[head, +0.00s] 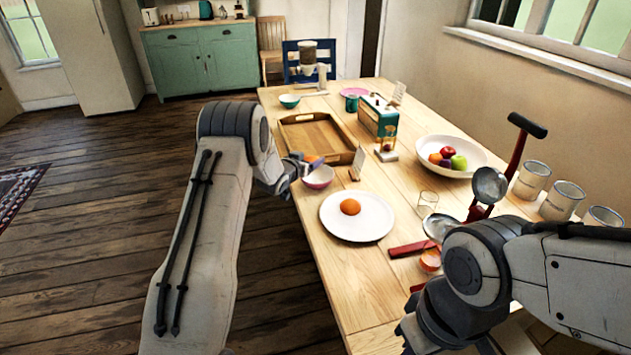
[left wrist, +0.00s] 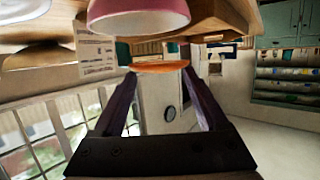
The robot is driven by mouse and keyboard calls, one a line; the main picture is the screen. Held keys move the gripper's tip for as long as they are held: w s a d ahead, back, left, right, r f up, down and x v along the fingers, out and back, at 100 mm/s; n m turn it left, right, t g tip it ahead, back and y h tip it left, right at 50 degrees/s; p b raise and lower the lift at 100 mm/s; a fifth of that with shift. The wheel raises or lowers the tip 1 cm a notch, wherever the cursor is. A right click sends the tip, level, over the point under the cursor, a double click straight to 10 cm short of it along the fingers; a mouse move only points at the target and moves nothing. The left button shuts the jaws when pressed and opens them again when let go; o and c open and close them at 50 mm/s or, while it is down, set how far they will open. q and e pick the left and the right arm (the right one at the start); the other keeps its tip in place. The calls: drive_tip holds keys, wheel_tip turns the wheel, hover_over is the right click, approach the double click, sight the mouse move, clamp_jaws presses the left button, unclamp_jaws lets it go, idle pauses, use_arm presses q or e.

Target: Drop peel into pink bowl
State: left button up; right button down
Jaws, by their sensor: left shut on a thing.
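The pink bowl (head: 318,179) stands on the table's left edge, beside the white plate. It also shows upside down at the top of the left wrist view (left wrist: 138,18). My left gripper (head: 312,162) is at the bowl, level with or just above its rim in the head view. In the left wrist view its dark fingers are shut on a thin orange peel (left wrist: 160,67). The peel appears higher than the bowl's rim and apart from it.
A white plate (head: 338,229) with an orange round fruit lies right of the bowl. A fruit bowl (head: 477,165), a glass (head: 427,203), a red scale and several tins (head: 531,180) are further right.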

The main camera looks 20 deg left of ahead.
use_arm(q)
wheel_tip(320, 180, down, 5)
drive_tip(key=shift+r+b, duration=0.2)
drive_tip(key=shift+b, duration=1)
drive_tip(key=o, duration=0.8)
drive_tip(key=shift+c, duration=0.2)
drive_tip(key=d+v, duration=0.1)
drive_tip(key=v, duration=0.9)
drive_tip(key=shift+s+a+r, duration=0.15)
drive_tip(key=shift+s+a, duration=0.1)
drive_tip(key=shift+a, duration=0.2)
